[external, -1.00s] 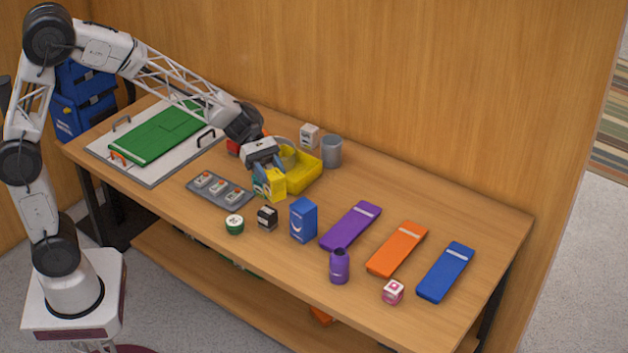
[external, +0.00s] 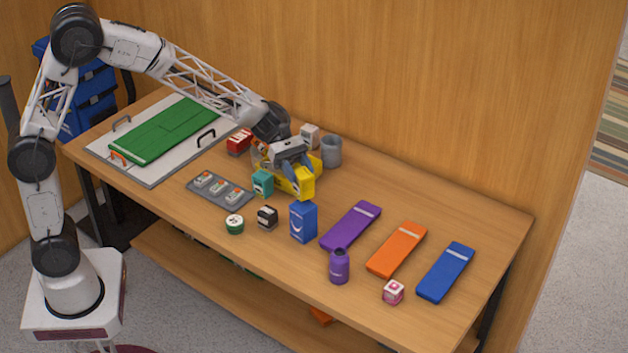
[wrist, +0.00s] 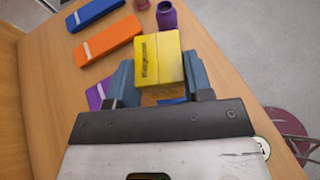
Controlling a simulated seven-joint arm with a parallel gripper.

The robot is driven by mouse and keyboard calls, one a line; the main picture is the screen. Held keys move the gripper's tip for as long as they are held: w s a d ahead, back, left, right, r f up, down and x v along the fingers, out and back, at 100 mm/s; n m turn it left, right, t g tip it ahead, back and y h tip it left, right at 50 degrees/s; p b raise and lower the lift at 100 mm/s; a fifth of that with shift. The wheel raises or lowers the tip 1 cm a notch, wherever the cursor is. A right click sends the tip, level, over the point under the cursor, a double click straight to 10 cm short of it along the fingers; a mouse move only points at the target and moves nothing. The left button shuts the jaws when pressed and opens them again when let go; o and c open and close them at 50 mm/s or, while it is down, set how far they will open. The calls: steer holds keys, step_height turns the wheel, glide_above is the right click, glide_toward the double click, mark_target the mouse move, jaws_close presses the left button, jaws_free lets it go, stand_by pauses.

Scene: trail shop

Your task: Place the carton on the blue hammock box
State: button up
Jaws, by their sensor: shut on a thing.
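My gripper (external: 291,180) is shut on a yellow carton (external: 302,181) and holds it above the table, behind the blue hammock box. In the wrist view the carton (wrist: 160,58) sits between the two blue-grey fingers, with dark lettering on its face. The blue hammock box (external: 303,222) stands upright on the table with a white curved mark on its front. Its top appears clear, with the carton slightly above and behind it in the external view. A bit of blue shows below the carton in the wrist view, mostly hidden.
A teal box (external: 262,183), a black box (external: 267,217) and a green-sided tin (external: 234,225) stand to the left. Purple (external: 350,226), orange (external: 397,249) and blue (external: 446,272) slabs lie to the right. A purple bottle (external: 339,266) stands in front; a grey cup (external: 331,151) behind.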

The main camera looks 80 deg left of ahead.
mark_target(299, 182)
steer(key=shift+f, duration=1.75)
steer(key=shift+f, duration=0.15)
steer(key=o, duration=1)
steer(key=shift+r, duration=0.2)
steer(key=v, duration=1.2)
steer(key=shift+s, duration=0.1)
steer(key=shift+d, duration=0.1)
